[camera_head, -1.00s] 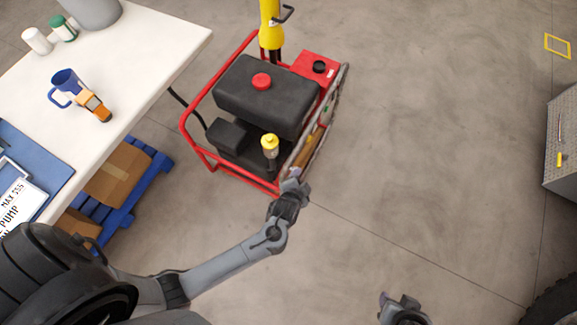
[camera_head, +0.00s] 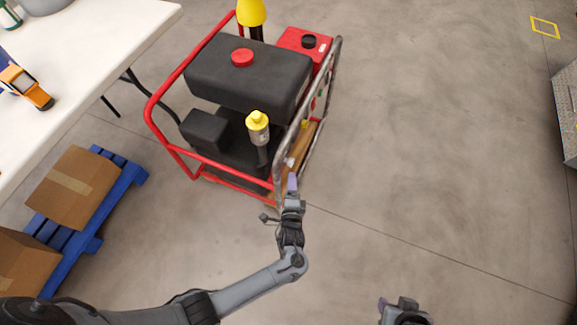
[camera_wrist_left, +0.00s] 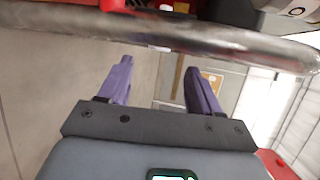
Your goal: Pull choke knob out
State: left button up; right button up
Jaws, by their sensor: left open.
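The pump has a red tube frame (camera_head: 160,125), a black tank (camera_head: 247,75) with a red cap (camera_head: 242,57), and a panel side facing right. I cannot make out the choke knob for sure in either view. My left gripper (camera_head: 292,183) is at the pump's front right lower corner, close to the frame. In the left wrist view its purple fingers (camera_wrist_left: 158,68) are apart with nothing between them. A grey frame tube (camera_wrist_left: 160,32) crosses just beyond the fingertips, with small red and white parts above it. My right gripper (camera_head: 398,306) is at the bottom edge, mostly cut off.
A white table (camera_head: 110,60) with an orange handheld device (camera_head: 27,88) stands at left. Cardboard boxes (camera_head: 75,187) sit on a blue pallet (camera_head: 125,190) below it. A yellow-capped part (camera_head: 258,127) stands up beside the tank.

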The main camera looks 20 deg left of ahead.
aim_at(291, 166)
pick_arm(q)
jog(key=b+x, duration=0.2)
jog(key=x, duration=0.2)
jog(key=b+x, duration=0.2)
jog(key=x, duration=0.2)
jog(key=shift+w+a+f+b, duration=0.2)
jog(key=shift+w+f+b, duration=0.1)
jog(key=shift+b, duration=0.1)
jog(key=shift+b+x, duration=0.35)
jog(key=shift+x, duration=0.45)
jog(key=shift+r, duration=0.15)
jog(key=shift+c, duration=0.3)
